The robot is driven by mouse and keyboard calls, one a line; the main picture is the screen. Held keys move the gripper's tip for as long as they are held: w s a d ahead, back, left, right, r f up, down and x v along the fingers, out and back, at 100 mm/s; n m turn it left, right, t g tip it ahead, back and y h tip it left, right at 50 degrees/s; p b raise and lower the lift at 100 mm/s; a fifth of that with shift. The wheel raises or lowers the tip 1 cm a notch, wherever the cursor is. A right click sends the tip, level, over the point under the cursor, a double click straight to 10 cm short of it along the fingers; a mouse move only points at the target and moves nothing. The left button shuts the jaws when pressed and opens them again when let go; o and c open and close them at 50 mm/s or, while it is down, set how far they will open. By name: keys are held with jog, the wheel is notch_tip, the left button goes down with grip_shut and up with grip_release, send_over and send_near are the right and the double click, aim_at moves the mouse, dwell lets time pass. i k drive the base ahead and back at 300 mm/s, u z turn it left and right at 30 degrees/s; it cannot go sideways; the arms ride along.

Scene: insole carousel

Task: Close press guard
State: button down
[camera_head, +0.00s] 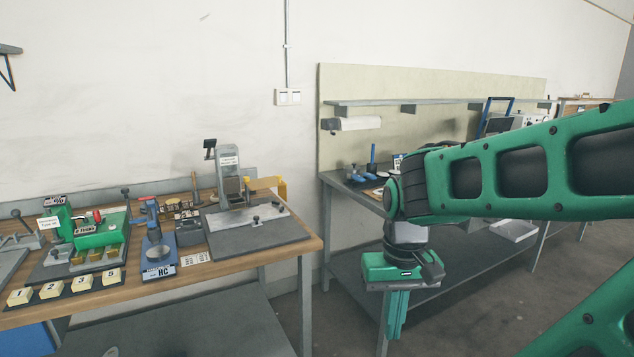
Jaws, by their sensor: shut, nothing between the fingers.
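My gripper (393,334) points straight down in the right half of the view, its green fingers together and empty. It is to the right of the wooden workbench (283,249), apart from everything on it. A grey upright press-like machine (229,172) stands at the bench's right end on a dark plate (272,236), with a small label on its head. A blue hand press (157,246) marked HC stands left of it. A green machine (101,233) with a red knob is farther left. I cannot tell which part is the press guard, or whether it is open.
Numbered blocks (52,290) line the bench's front left. A tan piece with a yellow bracket (281,190) sits beside the grey machine. A second bench (352,190) with a shelf and roll stands behind my arm. Open floor lies between the workbench and my gripper.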

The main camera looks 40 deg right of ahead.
aim_at(276, 180)
jog(key=z, duration=0.45)
jog(key=k, duration=0.5)
jog(key=u, duration=0.45)
jog(key=i, duration=1.65)
jog(key=z, duration=0.35)
